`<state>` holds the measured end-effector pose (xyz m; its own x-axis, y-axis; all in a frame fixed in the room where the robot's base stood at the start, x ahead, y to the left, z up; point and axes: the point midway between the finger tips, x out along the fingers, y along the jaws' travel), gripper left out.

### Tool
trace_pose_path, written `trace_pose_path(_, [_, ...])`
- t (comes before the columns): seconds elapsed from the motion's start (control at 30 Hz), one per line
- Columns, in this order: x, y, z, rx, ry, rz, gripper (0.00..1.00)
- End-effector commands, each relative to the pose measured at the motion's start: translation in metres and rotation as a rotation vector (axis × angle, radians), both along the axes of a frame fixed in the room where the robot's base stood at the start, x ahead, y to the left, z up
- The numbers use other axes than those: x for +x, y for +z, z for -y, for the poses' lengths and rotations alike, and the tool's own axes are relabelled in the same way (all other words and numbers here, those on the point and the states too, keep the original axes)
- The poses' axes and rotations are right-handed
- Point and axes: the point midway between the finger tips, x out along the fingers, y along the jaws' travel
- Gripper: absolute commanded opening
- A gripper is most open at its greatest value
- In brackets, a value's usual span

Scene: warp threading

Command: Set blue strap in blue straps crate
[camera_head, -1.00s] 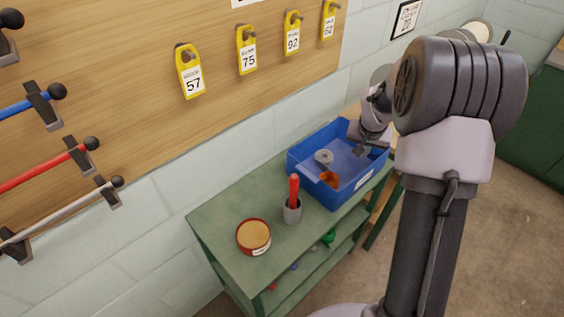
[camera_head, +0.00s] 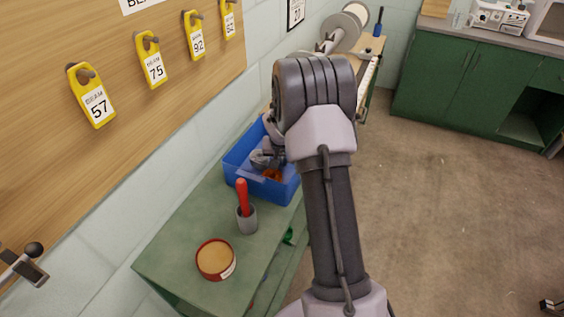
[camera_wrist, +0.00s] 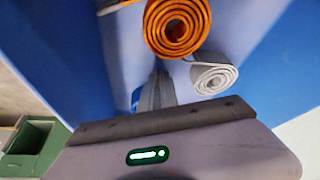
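A blue crate (camera_head: 238,180) stands on the green bench; whether it is the blue straps crate cannot be read. An orange coiled strap (camera_head: 272,175) lies inside and shows large in the wrist view (camera_wrist: 178,22). A grey-white coiled strap (camera_wrist: 213,75) lies beside it. My gripper (camera_wrist: 157,85) reaches down into the crate, its fingers close together near both coils. A small blue shape (camera_wrist: 136,98) with a pale edge shows beside the fingers. I cannot tell if it is a blue strap or if the fingers hold it.
A grey cup with a red-handled tool (camera_head: 246,218) and a round red-rimmed tin (camera_head: 216,259) stand on the bench (camera_head: 180,246) in front of the crate. A wooden board with yellow numbered tags (camera_head: 92,97) hangs on the wall. Open floor (camera_head: 450,210) lies to the right.

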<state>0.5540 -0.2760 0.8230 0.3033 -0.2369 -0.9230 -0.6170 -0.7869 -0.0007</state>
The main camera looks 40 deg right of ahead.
Motion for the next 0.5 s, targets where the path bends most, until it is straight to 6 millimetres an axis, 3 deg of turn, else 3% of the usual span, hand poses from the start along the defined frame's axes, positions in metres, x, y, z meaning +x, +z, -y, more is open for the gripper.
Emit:
trace_pose_path(0.13, [0.0001, -0.0035, 0.0, 0.0, 0.0, 0.0, 0.0])
trace_pose_path(0.27, [0.0, -0.0025, -0.0001, 0.0, 0.0, 0.0, 0.26])
trace_pose_path(0.5, [0.0, -0.0023, -0.0001, 0.0, 0.0, 0.0, 0.27])
